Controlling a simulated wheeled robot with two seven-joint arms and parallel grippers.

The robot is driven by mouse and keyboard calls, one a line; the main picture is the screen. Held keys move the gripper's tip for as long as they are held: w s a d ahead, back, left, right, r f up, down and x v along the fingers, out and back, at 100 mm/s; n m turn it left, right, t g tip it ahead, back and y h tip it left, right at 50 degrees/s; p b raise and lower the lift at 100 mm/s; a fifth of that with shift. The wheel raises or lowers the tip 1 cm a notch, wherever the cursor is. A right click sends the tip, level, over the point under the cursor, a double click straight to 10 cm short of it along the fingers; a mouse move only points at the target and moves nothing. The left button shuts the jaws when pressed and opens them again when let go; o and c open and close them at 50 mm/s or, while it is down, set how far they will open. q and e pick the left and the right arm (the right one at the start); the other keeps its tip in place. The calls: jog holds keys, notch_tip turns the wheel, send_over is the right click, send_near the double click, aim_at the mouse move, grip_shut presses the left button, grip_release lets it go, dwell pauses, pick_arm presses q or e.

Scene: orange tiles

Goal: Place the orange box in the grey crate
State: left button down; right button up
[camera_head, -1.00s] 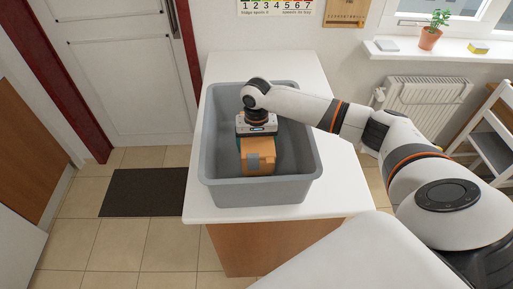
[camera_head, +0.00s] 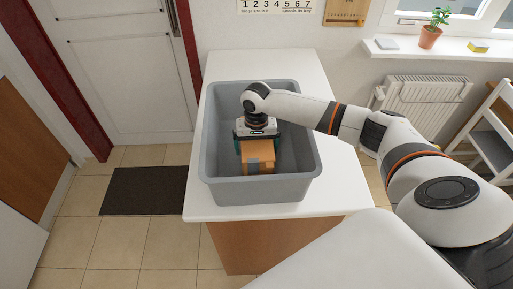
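The orange box (camera_head: 260,157), with a grey patch on its near face, is inside the grey crate (camera_head: 256,188), near the middle. The crate stands on the white counter top. My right gripper (camera_head: 257,146) points down into the crate, directly over and behind the box. Its teal fingers show at both sides of the box and look spread apart. The fingertips and the underside of the box are hidden. My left gripper is not in view.
The crate walls surround my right gripper closely. White counter top (camera_head: 265,66) is bare behind the crate and to its right. A radiator (camera_head: 425,100) and a windowsill with a potted plant (camera_head: 430,37) are at the right. A dark mat lies on the tiled floor.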

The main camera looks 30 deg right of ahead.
notch_tip(320, 180, up, 10)
jog(key=shift+f+b, duration=0.1)
jog(key=shift+b, duration=0.85)
jog(key=shift+r, duration=0.8)
